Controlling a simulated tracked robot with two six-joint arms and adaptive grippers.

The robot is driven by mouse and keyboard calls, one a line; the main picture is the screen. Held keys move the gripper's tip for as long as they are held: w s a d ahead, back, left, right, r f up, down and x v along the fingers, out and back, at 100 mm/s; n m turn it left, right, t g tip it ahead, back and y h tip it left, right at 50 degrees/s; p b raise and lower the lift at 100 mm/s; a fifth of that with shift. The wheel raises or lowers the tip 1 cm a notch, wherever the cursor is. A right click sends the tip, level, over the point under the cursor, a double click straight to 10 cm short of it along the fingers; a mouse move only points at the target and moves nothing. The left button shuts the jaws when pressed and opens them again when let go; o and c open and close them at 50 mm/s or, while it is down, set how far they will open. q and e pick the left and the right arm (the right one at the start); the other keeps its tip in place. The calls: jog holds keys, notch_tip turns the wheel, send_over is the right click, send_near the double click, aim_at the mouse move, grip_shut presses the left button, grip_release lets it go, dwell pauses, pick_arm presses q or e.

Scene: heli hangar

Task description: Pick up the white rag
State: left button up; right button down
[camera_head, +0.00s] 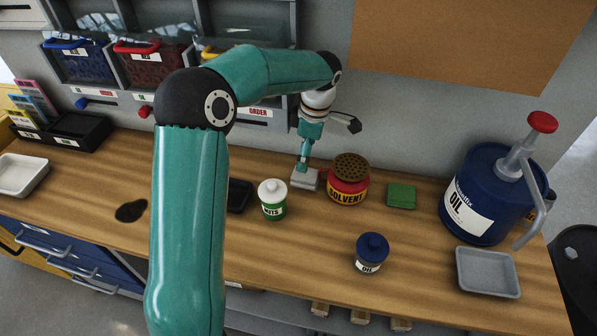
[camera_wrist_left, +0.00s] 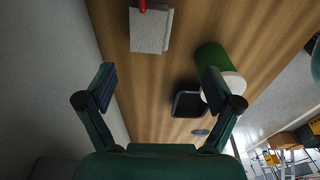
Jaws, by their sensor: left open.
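The white rag (camera_head: 305,179) looks like a small pale folded pad on the wooden bench, just left of the red solvent can (camera_head: 347,187). In the left wrist view the rag (camera_wrist_left: 150,31) lies near the top edge, beyond the fingertips and roughly in line with the gap between them. My left gripper (camera_head: 326,146) is above the back of the bench by the rag, partly hidden by its own arm. In the left wrist view the gripper (camera_wrist_left: 159,82) has its fingers wide apart with nothing between them. My right gripper does not show.
A green nuts jar (camera_head: 272,204) with a white lid stands near the rag, with a black tray (camera_head: 238,195) left of it. Right are a green sponge (camera_head: 401,196), a small oil jar (camera_head: 371,253), a large oil can (camera_head: 487,198) and a grey tray (camera_head: 487,273). A wall stands behind.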

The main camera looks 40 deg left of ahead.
pick_arm(q)
send_over(304, 177)
jog(key=f, duration=0.5)
jog(key=shift+s+d+f, duration=0.1)
jog(key=shift+s+d, duration=0.05)
jog(key=shift+s, duration=0.1)
jog(key=f+p, duration=0.2)
jog(key=f, duration=0.2)
jog(key=shift+w+f, duration=0.15)
jog(key=shift+w, duration=0.05)
jog(key=shift+a+f+p, duration=0.2)
jog(key=shift+f+p, duration=0.1)
jog(key=shift+f, duration=0.25)
jog(key=c, duration=1.2)
jog(key=shift+r, duration=0.15)
